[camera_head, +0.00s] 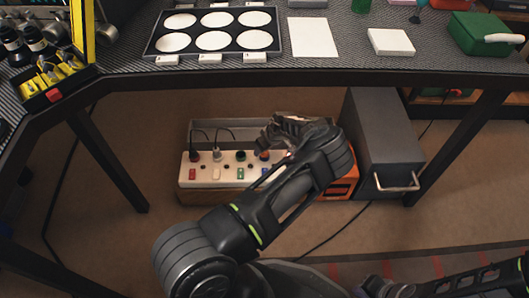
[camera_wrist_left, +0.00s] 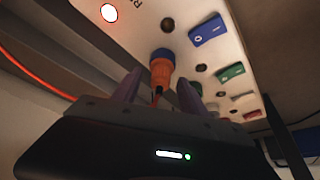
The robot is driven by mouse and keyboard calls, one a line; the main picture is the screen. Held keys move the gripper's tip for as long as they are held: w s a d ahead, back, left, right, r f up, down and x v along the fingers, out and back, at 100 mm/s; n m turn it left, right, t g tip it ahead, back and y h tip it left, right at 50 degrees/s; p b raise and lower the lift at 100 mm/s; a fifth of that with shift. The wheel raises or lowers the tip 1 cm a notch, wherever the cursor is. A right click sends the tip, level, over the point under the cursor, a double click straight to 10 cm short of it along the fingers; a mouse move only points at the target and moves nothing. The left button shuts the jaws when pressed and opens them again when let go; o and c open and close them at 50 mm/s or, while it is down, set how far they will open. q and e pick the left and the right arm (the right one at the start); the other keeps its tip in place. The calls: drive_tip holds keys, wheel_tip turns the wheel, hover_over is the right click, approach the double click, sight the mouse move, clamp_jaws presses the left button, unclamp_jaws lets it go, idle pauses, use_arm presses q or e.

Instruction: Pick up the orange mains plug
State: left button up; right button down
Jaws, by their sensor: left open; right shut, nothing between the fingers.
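The orange mains plug (camera_wrist_left: 160,72) stands in a blue-rimmed socket of a white power strip (camera_wrist_left: 175,15), its cord running down from it. My open left gripper (camera_wrist_left: 160,83) has one finger on each side of the plug; I cannot tell whether they touch it. In the head view the power strip (camera_head: 205,172) lies under the bench, and my left arm reaches down to it, hiding its right end. A little of the plug (camera_head: 264,155) shows below the left hand. My right gripper (camera_head: 378,287) is shut and empty at the bottom edge.
Coloured switches line the strip, and other plugs (camera_head: 194,155) stand in it at the left. A grey cabinet (camera_head: 380,140) with a handle stands right of it, with an orange box (camera_head: 343,187) between. The bench top (camera_head: 350,72) overhangs this space. Bench legs (camera_head: 110,160) flank it.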

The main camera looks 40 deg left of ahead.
use_arm(q)
drive_tip(key=shift+c, duration=0.4)
clamp_jaws()
idle(0.4)
